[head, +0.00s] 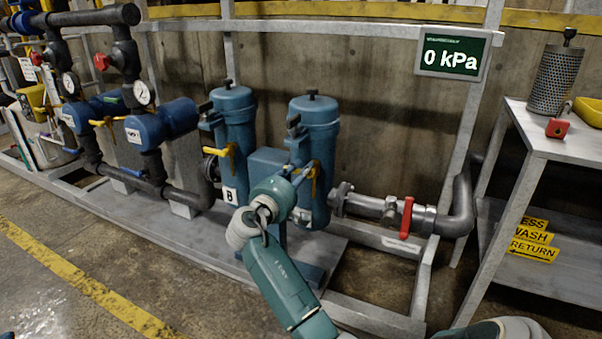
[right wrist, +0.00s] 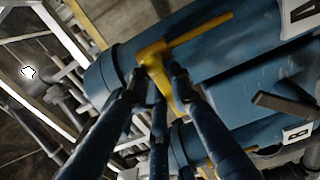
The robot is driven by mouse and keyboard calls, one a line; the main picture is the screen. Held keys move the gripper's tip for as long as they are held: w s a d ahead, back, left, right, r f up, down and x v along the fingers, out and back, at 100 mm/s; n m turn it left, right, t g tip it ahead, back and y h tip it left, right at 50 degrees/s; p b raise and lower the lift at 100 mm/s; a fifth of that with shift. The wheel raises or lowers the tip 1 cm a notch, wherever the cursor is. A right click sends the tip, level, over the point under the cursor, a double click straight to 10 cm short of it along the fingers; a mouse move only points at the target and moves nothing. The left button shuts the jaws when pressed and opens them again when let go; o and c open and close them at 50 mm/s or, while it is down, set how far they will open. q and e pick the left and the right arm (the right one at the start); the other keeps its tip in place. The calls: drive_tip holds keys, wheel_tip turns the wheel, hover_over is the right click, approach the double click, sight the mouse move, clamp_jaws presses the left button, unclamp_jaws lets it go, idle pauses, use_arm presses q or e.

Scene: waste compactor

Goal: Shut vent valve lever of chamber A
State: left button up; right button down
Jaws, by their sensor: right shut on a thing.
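The chamber A vent valve has a yellow lever (head: 314,176) on the front of the right blue-green vessel (head: 316,125). In the right wrist view the yellow lever (right wrist: 205,36) has one arm reaching up right and another part running down between my fingers. The label A (right wrist: 305,10) shows at that view's top right corner. My right gripper (right wrist: 157,78) is shut on the yellow lever, near its bend.
The left vessel (head: 235,120), labelled B, has its own yellow lever (head: 231,158) close by. A pipe with a red handle (head: 407,217) runs to the right. A display (head: 453,53) reads 0 kPa. A grey table (head: 570,145) stands at right.

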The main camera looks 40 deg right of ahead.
idle(0.4)
drive_tip(key=c, duration=1.5)
unclamp_jaws()
drive_tip(key=v, duration=1.2)
drive_tip(key=shift+f, duration=0.1)
